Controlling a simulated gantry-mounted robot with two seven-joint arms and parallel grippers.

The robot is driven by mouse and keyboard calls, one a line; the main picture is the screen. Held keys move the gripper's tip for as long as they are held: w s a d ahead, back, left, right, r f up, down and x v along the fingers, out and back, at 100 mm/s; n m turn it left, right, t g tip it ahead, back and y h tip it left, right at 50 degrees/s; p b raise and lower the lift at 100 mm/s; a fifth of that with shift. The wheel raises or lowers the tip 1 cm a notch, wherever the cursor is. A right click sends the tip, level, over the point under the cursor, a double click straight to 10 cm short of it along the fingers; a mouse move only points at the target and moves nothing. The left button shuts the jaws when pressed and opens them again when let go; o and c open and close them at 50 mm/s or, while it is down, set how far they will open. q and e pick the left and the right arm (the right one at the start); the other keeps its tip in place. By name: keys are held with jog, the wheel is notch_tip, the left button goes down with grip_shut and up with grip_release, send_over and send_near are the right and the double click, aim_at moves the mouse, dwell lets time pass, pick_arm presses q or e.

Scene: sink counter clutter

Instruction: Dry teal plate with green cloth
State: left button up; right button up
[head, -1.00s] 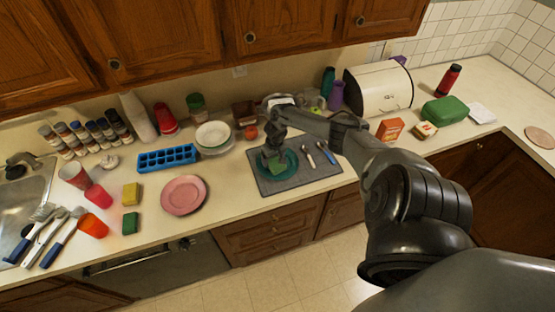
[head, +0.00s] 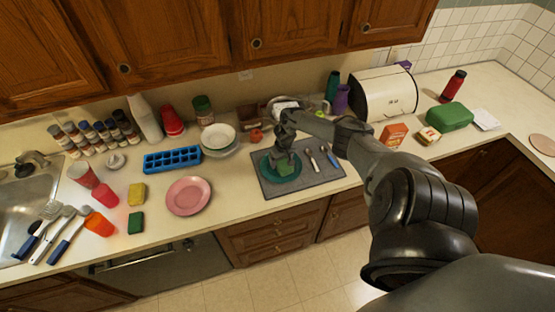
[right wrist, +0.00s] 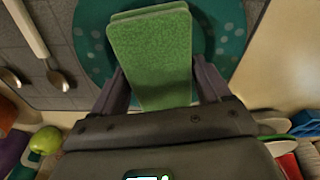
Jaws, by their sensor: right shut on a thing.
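The teal plate (head: 268,171) lies on the grey drying mat (head: 318,181) on the counter. My right gripper (head: 284,159) is over the plate and shut on the green cloth (head: 287,170). In the right wrist view, the folded cloth (right wrist: 152,50) extends from between the fingers (right wrist: 160,84) and covers part of the teal plate (right wrist: 219,22). The plate's speckled rim shows on both sides of the cloth. Whether the cloth presses on the plate is hard to tell. My left gripper is not in view.
Spoons (head: 309,156) and a blue-handled utensil (head: 334,159) lie on the mat, right of the plate. A pink plate (head: 188,196), blue ice tray (head: 172,159) and stacked bowls (head: 218,137) stand left. A bread box (head: 384,94) and tomato (head: 254,135) are behind.

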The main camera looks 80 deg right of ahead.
jog(key=shift+s+d+p, duration=0.4)
jog(key=shift+s, duration=0.45)
jog(key=shift+s+d+f, duration=0.1)
jog(key=shift+s+d, duration=0.2)
jog(key=shift+s, duration=0.4)
jog(key=shift+w, duration=0.1)
jog(key=shift+w+a, duration=1.05)
jog(key=shift+w, duration=0.3)
jog(key=shift+w+a, duration=1)
jog(key=shift+w, duration=0.35)
jog(key=shift+s+d, duration=0.65)
jog(key=shift+s, duration=0.35)
jog(key=shift+s+d, duration=0.7)
jog(key=shift+s, duration=0.25)
jog(key=shift+s+d, duration=0.65)
jog(key=shift+s, duration=0.35)
jog(key=shift+r, duration=0.2)
jog(key=shift+r, duration=2.9)
